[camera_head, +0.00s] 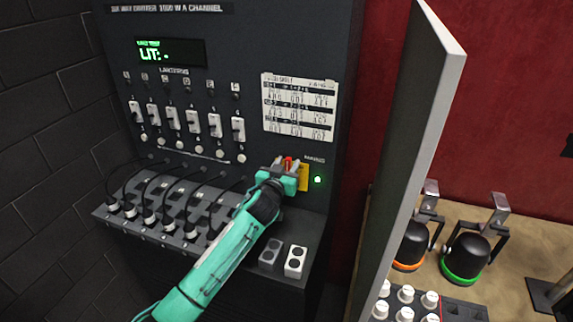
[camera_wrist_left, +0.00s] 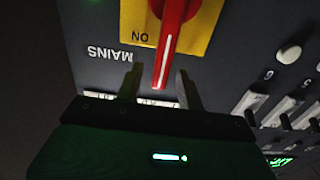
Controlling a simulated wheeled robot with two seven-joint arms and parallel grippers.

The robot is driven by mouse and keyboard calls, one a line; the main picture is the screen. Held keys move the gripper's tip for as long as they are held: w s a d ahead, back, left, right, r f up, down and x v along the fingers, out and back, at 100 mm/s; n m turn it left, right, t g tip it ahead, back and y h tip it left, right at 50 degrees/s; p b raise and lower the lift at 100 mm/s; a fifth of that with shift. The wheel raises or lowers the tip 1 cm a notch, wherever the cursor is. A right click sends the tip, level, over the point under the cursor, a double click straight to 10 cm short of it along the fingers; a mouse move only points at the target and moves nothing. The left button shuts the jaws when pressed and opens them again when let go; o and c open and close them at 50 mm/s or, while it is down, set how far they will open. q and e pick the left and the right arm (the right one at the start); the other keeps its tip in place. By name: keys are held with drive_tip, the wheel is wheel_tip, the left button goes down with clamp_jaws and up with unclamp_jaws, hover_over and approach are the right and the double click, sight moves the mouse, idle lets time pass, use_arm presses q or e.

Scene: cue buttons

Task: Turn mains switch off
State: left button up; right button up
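The mains switch (camera_wrist_left: 172,40) is a red rotary handle on a yellow plate (camera_wrist_left: 210,22), on the dark dimmer panel. In the left wrist view its white line points toward the "ON" and "MAINS" lettering. In the head view the red handle (camera_head: 289,161) shows just beyond my left gripper (camera_head: 286,168), which hides part of the plate. My left gripper is open; in the left wrist view its two fingers (camera_wrist_left: 160,88) stand on either side of the handle's tip, with gaps visible. A green lamp (camera_head: 317,179) glows right of the switch. My right gripper is not in view.
Several white sliders (camera_head: 193,122) and a green display (camera_head: 170,52) are on the panel. Black cables plug into a ledge (camera_head: 110,218) below. A grey upright board (camera_head: 420,130) stands right, with lamps (camera_head: 466,255) beyond it. Two socket blocks (camera_head: 295,262) sit below the switch.

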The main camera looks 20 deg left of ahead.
use_arm(q)
clamp_jaws()
